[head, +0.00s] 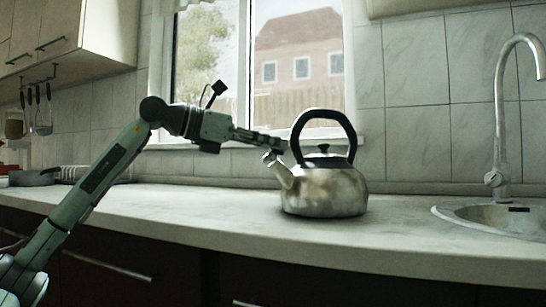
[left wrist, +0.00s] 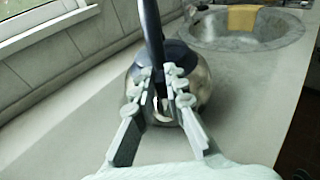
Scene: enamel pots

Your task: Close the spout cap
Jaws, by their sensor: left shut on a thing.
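A steel kettle (head: 325,192) with a black arched handle (head: 325,113) stands upright on the counter, its spout (head: 283,175) pointing up and left. The spout cap (head: 270,157) is a small pale piece at the spout's tip; whether it is open or shut I cannot tell. My left gripper (head: 285,146) is just above the spout, at the handle's left leg. In the left wrist view, the left gripper's fingers (left wrist: 160,76) are on both sides of the dark handle (left wrist: 153,35) and appear shut on it. The kettle body (left wrist: 200,82) is behind them, partly hidden. My right gripper is not in view.
A sink (head: 500,218) with a tall tap (head: 500,125) is at the right. The counter (head: 180,203) is clear around the kettle. A tiled wall and window are behind.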

